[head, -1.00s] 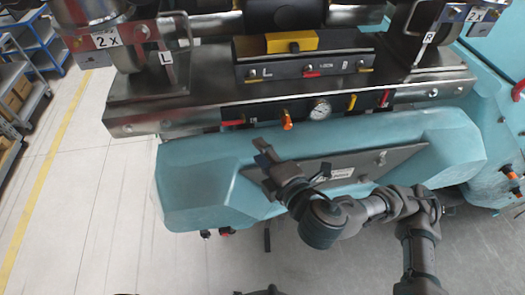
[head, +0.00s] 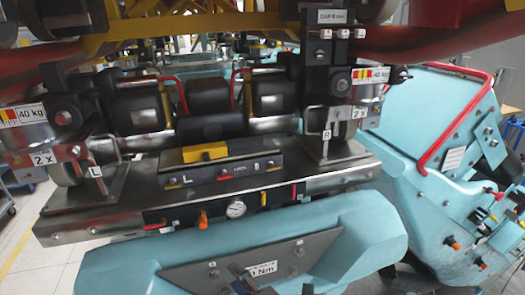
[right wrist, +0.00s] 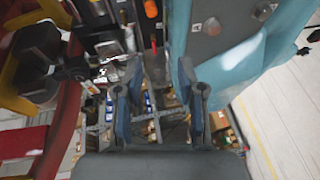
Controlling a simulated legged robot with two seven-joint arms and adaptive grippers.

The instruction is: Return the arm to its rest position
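My right gripper (right wrist: 157,100) shows in the right wrist view with its two blue-grey fingers apart and nothing between them. In the head view only a small dark part of it (head: 243,287) shows at the bottom edge, in front of the grey plate (head: 205,275) on the turquoise body (head: 350,225). Most of my right arm is below the head view. My left gripper is in neither view.
The metal control bench (head: 80,222) carries a yellow block (head: 205,152), levers and a gauge (head: 236,209). A turquoise seat shell with a red bar (head: 447,128) stands at the right. Turquoise surface (right wrist: 235,45) lies close beside my right gripper. White floor shows at far right in the wrist view.

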